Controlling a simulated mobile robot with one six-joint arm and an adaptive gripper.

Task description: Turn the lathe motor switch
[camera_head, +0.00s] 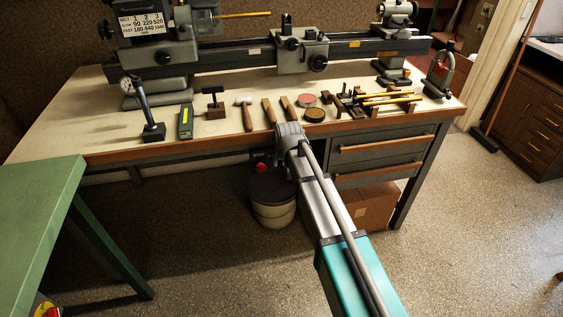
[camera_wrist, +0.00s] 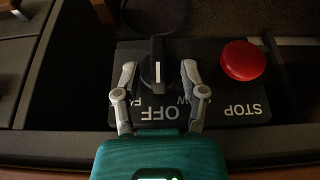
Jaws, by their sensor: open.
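The lathe motor switch is a black rotary knob (camera_wrist: 157,62) on a dark control panel (camera_wrist: 215,103) in the wrist view. Partly covered labels flank OFF. My gripper (camera_wrist: 157,77) is open, with one finger left and one right of the knob and a gap visible on each side. In the head view the panel (camera_head: 262,158) sits under the bench's front edge; my arm hides the knob and gripper there.
A red STOP button (camera_wrist: 242,60) sits right of the knob, close to my right finger. The workbench (camera_head: 70,135) carries a lathe (camera_head: 245,55) and hand tools. A bucket (camera_head: 273,205) stands below the panel. A green table (camera_head: 40,190) is at the left; open floor lies between.

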